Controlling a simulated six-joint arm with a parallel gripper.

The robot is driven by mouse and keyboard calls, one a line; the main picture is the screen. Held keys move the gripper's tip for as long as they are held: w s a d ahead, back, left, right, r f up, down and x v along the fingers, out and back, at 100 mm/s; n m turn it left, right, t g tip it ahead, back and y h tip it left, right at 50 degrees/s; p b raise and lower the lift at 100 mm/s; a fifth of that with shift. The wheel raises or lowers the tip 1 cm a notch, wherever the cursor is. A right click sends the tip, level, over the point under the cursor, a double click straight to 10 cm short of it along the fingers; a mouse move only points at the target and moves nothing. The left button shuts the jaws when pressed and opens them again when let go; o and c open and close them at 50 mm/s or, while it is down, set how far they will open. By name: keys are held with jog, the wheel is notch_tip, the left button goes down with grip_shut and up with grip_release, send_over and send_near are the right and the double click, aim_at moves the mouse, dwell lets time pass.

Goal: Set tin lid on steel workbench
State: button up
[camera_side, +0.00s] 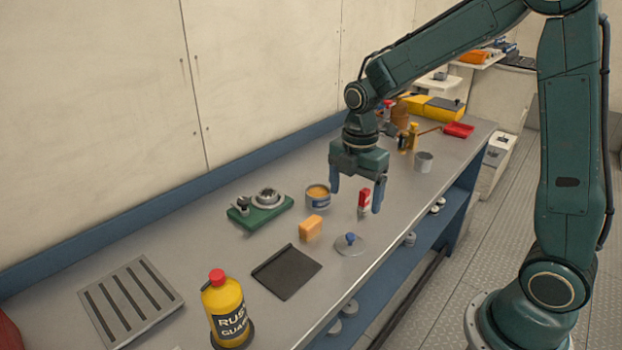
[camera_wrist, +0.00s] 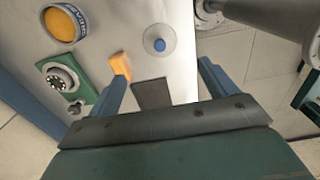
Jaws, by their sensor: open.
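The tin lid (camera_side: 350,244) is a grey disc with a blue knob, lying flat on the steel workbench (camera_side: 215,275) near its front edge. It also shows in the wrist view (camera_wrist: 159,40), ahead of the fingers. An open tin (camera_side: 318,197) with orange-yellow contents stands on the bench behind the lid; it is also at the upper left of the wrist view (camera_wrist: 64,24). My gripper (camera_side: 356,202) is open, with blue fingers pointing down and apart, above the bench and behind the lid. I see nothing held between the fingers. The wrist view also shows both fingers (camera_wrist: 165,85) spread.
An orange block (camera_side: 311,228), a dark flat plate (camera_side: 286,272) and a green-based fixture (camera_side: 260,207) lie nearby. A red-and-white bottle (camera_side: 365,199) shows by my right finger. A yellow rust-guard bottle (camera_side: 226,308) and slotted plate (camera_side: 130,298) are nearer the camera.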

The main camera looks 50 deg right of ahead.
jog(key=s+a+r+m+t, duration=0.1)
jog(key=s+r+m+t, duration=0.1)
jog(key=s+r+m, duration=0.4)
jog(key=s+a+r+m+t, duration=0.2)
jog(key=s+r+m, duration=0.4)
jog(key=s+m, duration=0.6)
jog(key=shift+s+r+t, duration=0.35)
jog(key=shift+t, duration=0.45)
